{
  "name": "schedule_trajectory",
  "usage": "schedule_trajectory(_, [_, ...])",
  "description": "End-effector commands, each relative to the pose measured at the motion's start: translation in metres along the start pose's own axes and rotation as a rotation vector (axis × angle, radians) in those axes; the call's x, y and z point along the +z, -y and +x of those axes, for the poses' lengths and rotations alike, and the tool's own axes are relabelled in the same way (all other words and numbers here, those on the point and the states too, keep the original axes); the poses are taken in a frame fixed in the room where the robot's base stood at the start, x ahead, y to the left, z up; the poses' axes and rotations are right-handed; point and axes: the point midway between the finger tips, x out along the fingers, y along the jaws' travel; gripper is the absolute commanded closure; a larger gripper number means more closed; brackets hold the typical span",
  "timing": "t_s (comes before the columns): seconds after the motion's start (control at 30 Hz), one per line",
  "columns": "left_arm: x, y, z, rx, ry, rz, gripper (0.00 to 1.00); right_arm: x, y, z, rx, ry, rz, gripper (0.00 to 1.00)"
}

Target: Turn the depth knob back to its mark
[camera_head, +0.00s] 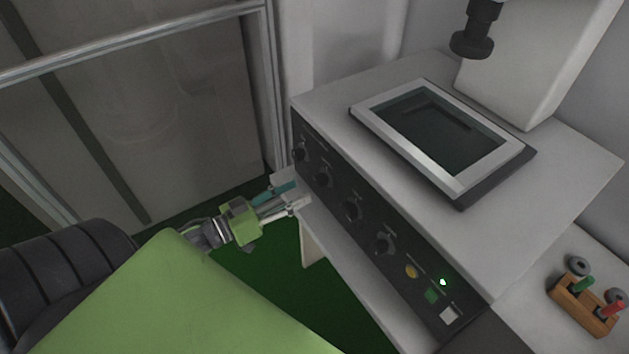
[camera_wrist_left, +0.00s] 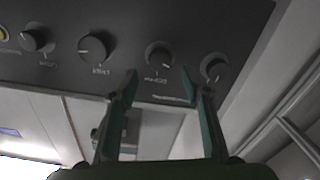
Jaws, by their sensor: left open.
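A row of dark round knobs runs along the black front panel (camera_wrist_left: 125,20) of the machine, in both views. The knob labels are too blurred for me to tell which is the depth knob. My left gripper (camera_head: 291,198) is open in front of the panel's far-left end. In the left wrist view its two teal fingertips (camera_wrist_left: 159,73) point at the panel, spread to either side of one knob (camera_wrist_left: 159,56), second from the right. That knob appears just beyond the fingertips, and I see no contact. The same knob shows in the head view (camera_head: 322,178). My right gripper is not in view.
A framed tray (camera_head: 366,113) lies on the machine's white top, below a dark spindle (camera_head: 472,42). A yellow button (camera_head: 411,271) and a lit green lamp (camera_head: 443,282) sit on the panel. A wooden rack (camera_head: 565,297) stands at right. A metal-framed clear partition (camera_head: 190,100) is at left.

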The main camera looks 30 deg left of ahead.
Motion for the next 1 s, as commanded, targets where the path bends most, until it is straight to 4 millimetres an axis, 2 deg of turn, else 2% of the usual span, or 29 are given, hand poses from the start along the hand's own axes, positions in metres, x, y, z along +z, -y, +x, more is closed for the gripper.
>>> schedule_trajectory(0.03, [-0.003,-0.001,0.010,0.002,-0.004,0.002,0.56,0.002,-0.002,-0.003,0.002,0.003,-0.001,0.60])
schedule_trajectory(0.2, [-0.002,0.000,0.036,0.000,-0.003,0.000,0.56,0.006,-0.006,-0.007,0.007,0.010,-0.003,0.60])
schedule_trajectory(0.4, [-0.001,0.000,0.056,-0.001,-0.001,0.001,0.56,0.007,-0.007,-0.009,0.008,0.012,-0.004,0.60])
schedule_trajectory(0.8, [0.000,0.000,0.063,0.000,0.000,0.000,0.56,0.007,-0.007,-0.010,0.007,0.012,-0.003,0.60])
schedule_trajectory(0.83, [0.000,0.000,0.063,0.000,0.000,0.000,0.59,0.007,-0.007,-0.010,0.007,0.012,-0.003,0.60])
schedule_trajectory(0.97, [0.000,0.000,0.063,0.000,0.000,0.000,0.92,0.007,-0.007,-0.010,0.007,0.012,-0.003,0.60])
schedule_trajectory(1.0, [0.000,0.000,0.063,0.000,0.000,0.000,0.95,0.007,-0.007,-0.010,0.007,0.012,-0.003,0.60])
